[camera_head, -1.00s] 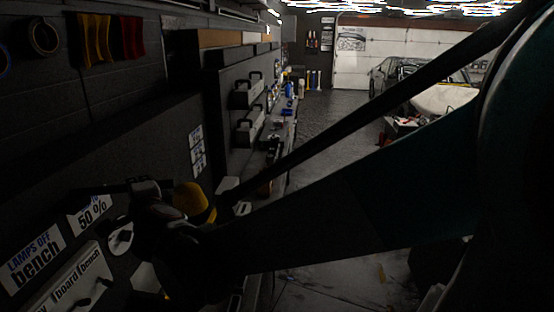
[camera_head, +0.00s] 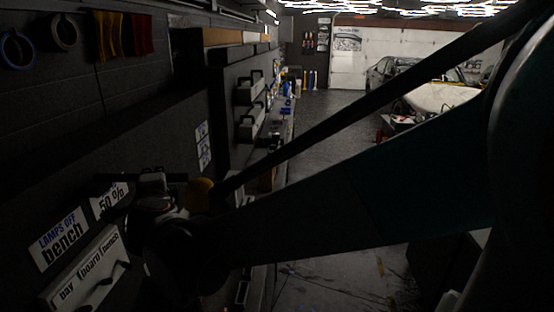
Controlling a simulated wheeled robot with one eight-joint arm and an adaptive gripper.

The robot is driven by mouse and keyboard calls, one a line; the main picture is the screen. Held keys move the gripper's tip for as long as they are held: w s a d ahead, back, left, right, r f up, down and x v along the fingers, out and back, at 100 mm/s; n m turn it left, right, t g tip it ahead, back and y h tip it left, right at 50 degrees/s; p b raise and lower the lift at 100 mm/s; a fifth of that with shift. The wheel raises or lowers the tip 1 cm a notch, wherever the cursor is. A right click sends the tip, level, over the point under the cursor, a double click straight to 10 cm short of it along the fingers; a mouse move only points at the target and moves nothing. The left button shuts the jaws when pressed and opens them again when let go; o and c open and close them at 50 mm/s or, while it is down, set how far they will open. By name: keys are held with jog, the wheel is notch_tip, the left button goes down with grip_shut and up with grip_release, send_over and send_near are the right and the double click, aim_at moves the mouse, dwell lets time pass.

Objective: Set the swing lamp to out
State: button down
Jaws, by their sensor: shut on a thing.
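A thin dark horizontal bar (camera_head: 116,177), which looks like part of the swing lamp, stands out by the left wall above the label signs. My gripper (camera_head: 152,182) is at this bar and appears closed on it. The fingertips are dark and small, so the exact contact is hard to see. An orange-yellow rounded part (camera_head: 200,192) shows just right of my gripper; I cannot tell what it belongs to. My arm crosses the picture and hides what lies behind and below the gripper.
A "LAMPS OFF bench" sign (camera_head: 58,239), a "50 %" sign (camera_head: 110,200) and a panel marked "bay board bench" (camera_head: 85,272) are at lower left. Tape rolls (camera_head: 64,32) hang above. A car (camera_head: 425,85) stands at the back.

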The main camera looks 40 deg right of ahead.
jog(key=c, duration=1.8)
grip_release()
jog(key=shift+s, duration=0.15)
jog(key=v, duration=1.1)
jog(key=shift+s+a+r, duration=0.1)
jog(key=shift+s+a, duration=0.1)
jog(key=shift+s, duration=0.15)
